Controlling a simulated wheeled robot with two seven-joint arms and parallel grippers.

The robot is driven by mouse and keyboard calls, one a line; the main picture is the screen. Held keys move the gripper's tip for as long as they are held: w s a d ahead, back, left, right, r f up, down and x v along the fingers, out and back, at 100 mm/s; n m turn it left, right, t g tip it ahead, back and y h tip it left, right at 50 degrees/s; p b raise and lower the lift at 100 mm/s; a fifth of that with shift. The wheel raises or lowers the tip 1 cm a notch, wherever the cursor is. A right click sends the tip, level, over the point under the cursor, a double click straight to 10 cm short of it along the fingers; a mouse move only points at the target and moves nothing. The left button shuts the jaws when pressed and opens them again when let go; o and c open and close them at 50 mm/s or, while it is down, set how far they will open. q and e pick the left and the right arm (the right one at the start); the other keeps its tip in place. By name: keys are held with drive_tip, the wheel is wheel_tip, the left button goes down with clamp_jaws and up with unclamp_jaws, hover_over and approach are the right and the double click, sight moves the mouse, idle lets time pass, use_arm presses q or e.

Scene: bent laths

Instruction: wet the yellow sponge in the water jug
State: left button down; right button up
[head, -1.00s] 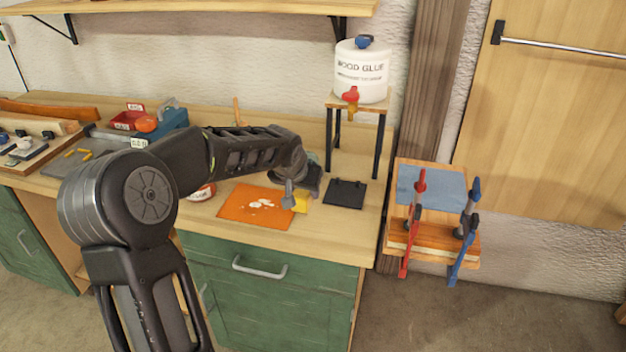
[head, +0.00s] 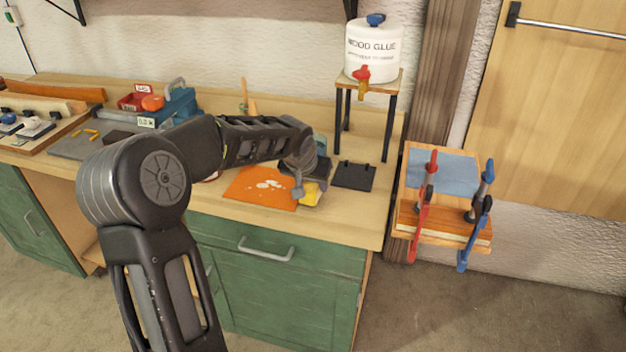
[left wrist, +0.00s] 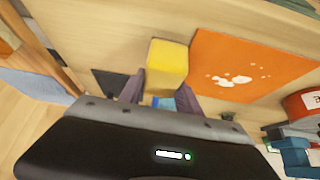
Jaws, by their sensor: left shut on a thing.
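The yellow sponge (head: 310,192) is a small block at the end of my left arm, by the right edge of the orange mat. My left gripper (left wrist: 160,92) is shut on the sponge (left wrist: 167,64), which sticks out beyond the fingers in the left wrist view. In the head view my wrist hides part of the gripper (head: 308,180). My right gripper is not in view.
The orange mat (head: 255,188) with white spots lies on the bench, beside a black plate (head: 353,175). A wood glue tank (head: 372,52) stands on a small stand (head: 387,125) behind. A clamped board (head: 445,200) is at the right. A blue toolbox (head: 180,106) stands at the left.

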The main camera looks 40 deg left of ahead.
use_arm(q)
drive_tip(key=shift+f, duration=0.8)
drive_tip(key=c, duration=0.8)
unclamp_jaws()
drive_tip(key=shift+o, duration=0.2)
drive_tip(key=shift+r, duration=0.1)
drive_tip(key=v, duration=0.7)
drive_tip(key=shift+s+d+r+b, duration=0.15)
drive_tip(key=shift+s+r+b, duration=0.05)
drive_tip(key=shift+r+b, duration=0.1)
